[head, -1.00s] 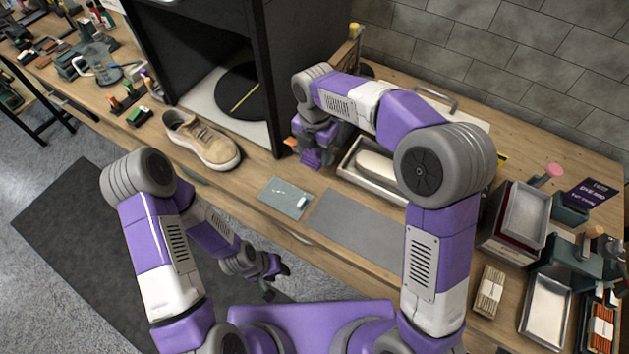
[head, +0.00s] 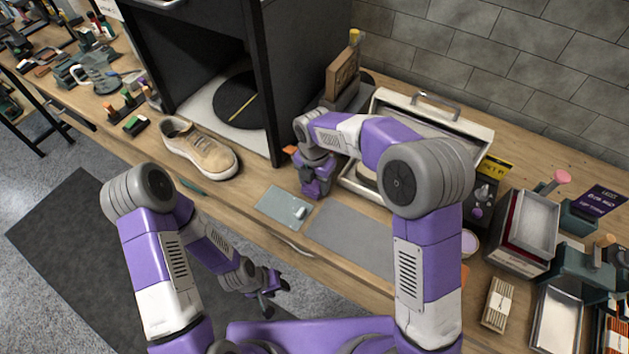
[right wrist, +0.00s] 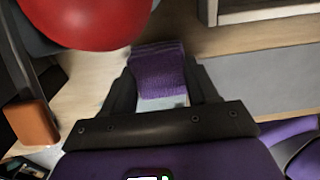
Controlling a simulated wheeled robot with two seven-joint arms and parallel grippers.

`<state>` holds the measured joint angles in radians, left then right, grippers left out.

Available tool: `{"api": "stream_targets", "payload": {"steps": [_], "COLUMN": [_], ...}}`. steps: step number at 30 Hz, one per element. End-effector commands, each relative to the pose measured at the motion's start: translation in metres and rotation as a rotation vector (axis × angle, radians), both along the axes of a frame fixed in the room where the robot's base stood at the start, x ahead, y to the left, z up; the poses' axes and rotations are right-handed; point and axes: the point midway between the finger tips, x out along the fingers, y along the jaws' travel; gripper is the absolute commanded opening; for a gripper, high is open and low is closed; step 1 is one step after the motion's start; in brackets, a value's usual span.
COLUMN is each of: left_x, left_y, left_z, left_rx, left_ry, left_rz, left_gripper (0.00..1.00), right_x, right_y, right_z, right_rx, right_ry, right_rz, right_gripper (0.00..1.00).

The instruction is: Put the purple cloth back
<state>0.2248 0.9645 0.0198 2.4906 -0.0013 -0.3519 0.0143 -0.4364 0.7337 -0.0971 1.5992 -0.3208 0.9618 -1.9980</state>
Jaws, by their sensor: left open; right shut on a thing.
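The purple cloth (right wrist: 160,72) is a ribbed, folded piece between the fingers of my right gripper (right wrist: 163,85) in the right wrist view. The gripper is shut on it. In the head view my right gripper (head: 314,188) is over the bench, just behind the small grey-green pad (head: 275,205). The cloth cannot be made out clearly there. My left gripper (head: 270,292) is open and empty, low in front of the bench, away from the cloth.
A beige sneaker (head: 200,150) stands left on the bench, before a black booth (head: 262,75). An open grey case (head: 465,128) is behind my right arm. A red round thing (right wrist: 90,18) and an orange block (right wrist: 32,122) are near my right gripper. The grey mat (head: 350,240) is bare.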

Motion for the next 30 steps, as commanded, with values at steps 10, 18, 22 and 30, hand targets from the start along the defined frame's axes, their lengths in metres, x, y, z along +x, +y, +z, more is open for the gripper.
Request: {"api": "stream_targets", "payload": {"steps": [10, 18, 22, 30], "left_x": [0.000, 0.000, 0.000, 0.000], "left_y": [0.000, 0.000, 0.000, 0.000], "left_z": [-0.001, 0.000, 0.004, 0.021], "left_rx": [0.000, 0.000, 0.000, 0.000], "left_ry": [0.000, 0.000, 0.000, 0.000], "left_rz": [0.000, 0.000, 0.000, 0.000], "left_gripper": [0.43, 0.43, 0.43, 0.43], "right_x": [0.000, 0.000, 0.000, 0.001], "right_y": [0.000, 0.000, 0.000, 0.000], "right_z": [-0.003, -0.001, 0.013, 0.072], "right_rx": [-0.001, 0.000, 0.000, 0.002], "right_ry": [0.001, 0.000, -0.001, -0.004], "right_rz": [0.000, 0.000, -0.001, -0.001], "right_gripper": [0.84, 0.84, 0.84, 0.84]}}
